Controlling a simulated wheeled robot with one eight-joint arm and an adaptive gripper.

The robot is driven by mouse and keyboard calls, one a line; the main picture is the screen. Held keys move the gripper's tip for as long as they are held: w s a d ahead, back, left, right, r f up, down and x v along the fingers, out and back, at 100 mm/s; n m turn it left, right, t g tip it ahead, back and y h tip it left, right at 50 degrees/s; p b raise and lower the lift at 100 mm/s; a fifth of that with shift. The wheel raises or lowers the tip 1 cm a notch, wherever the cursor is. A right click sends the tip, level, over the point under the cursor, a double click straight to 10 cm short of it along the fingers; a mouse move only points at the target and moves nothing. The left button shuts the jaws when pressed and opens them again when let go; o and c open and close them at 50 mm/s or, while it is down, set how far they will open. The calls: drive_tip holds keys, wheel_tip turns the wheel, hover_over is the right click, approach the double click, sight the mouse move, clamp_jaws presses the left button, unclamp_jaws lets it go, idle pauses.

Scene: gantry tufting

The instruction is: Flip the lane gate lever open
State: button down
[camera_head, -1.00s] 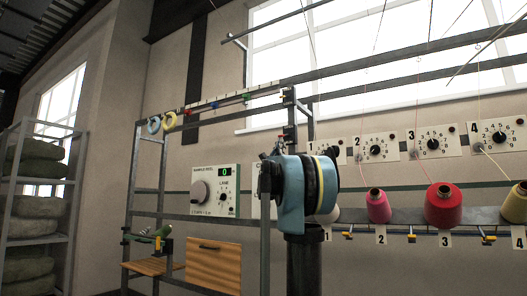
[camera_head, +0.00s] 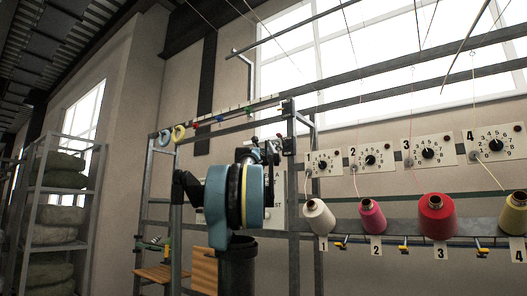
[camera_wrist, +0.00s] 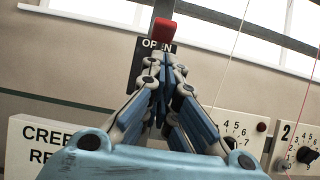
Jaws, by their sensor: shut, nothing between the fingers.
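In the wrist view a lever with a red tip (camera_wrist: 164,31) stands against a grey upright, above a black "OPEN" label (camera_wrist: 157,46). My gripper (camera_wrist: 164,62) is shut and empty. Its fingertips are just below the label and the red tip in the picture; whether they touch the lever cannot be told. In the head view my gripper (camera_head: 262,148) is small and dark, close to the grey frame post (camera_head: 292,170). My arm partly covers this area, and the lever is not clear there.
To the right, a rail (camera_head: 400,227) bears a white cone (camera_head: 320,216), a pink cone (camera_head: 372,216), a red cone (camera_head: 437,214) and a yellow cone (camera_head: 514,212). Numbered dial panels (camera_head: 428,151) hang above. A shelf with sacks (camera_head: 62,215) stands at the left. Threads run upward at the right.

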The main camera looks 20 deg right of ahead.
drive_tip(key=v, duration=1.2)
drive_tip(key=shift+s+f, duration=0.25)
drive_tip(key=shift+f, duration=0.2)
drive_tip(key=shift+a, duration=0.15)
